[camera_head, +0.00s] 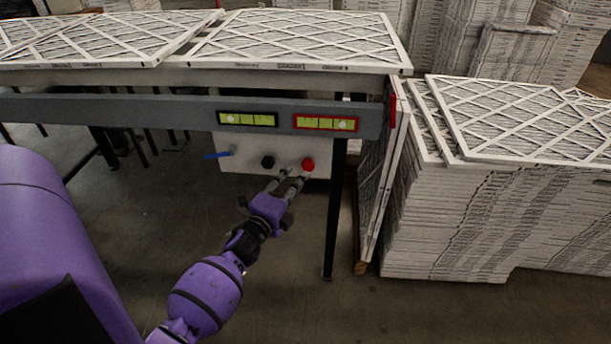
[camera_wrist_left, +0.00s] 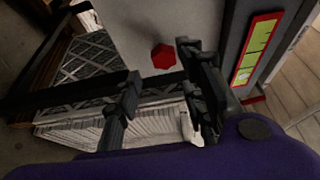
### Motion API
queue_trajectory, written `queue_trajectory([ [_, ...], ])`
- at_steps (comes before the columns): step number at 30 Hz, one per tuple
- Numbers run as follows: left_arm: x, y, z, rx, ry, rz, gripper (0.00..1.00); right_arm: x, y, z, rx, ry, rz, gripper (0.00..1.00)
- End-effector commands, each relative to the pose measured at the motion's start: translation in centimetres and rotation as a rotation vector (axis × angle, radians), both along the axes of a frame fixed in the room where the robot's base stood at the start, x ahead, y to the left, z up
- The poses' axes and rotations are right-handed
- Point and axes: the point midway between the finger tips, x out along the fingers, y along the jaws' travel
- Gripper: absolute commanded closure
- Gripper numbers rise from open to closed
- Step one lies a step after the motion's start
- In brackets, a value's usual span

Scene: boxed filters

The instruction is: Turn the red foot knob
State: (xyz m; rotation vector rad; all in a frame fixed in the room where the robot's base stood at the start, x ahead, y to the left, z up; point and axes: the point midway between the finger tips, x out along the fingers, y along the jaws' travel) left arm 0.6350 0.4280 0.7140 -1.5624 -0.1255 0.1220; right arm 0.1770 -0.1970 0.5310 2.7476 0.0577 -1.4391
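The red foot knob (camera_head: 308,164) sits on the right part of a white box (camera_head: 240,178) under the table. In the left wrist view, the red knob (camera_wrist_left: 164,57) shows as a faceted shape on a pale panel. My left gripper (camera_head: 286,180) is open and empty, just below and left of the red knob in the head view. In the left wrist view, its dark fingers (camera_wrist_left: 160,76) stand apart, with the knob beyond and between their tips. I see no contact with the knob. My right gripper is not in view.
A black knob (camera_head: 268,161) and a blue lever (camera_head: 217,155) are left of the red knob. The grey table rail (camera_head: 185,112) runs above, with a red-framed panel (camera_head: 326,123). A dark table leg (camera_head: 333,220) and leaning filters (camera_head: 375,185) stand to the right.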

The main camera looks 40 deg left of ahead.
Motion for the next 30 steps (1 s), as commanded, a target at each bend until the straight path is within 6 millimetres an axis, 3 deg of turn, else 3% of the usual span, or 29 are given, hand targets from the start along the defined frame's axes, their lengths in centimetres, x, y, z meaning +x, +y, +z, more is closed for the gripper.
queue_trajectory([
  [9,4.9,0.7,0.0,-0.003,0.001,-0.001,0.63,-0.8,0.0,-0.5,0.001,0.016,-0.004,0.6],
  [21,5.9,0.9,0.0,-0.004,0.001,0.0,0.63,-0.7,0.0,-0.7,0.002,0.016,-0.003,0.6],
  [30,5.8,0.8,-0.1,-0.005,0.003,0.0,0.99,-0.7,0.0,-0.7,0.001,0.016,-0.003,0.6],
])
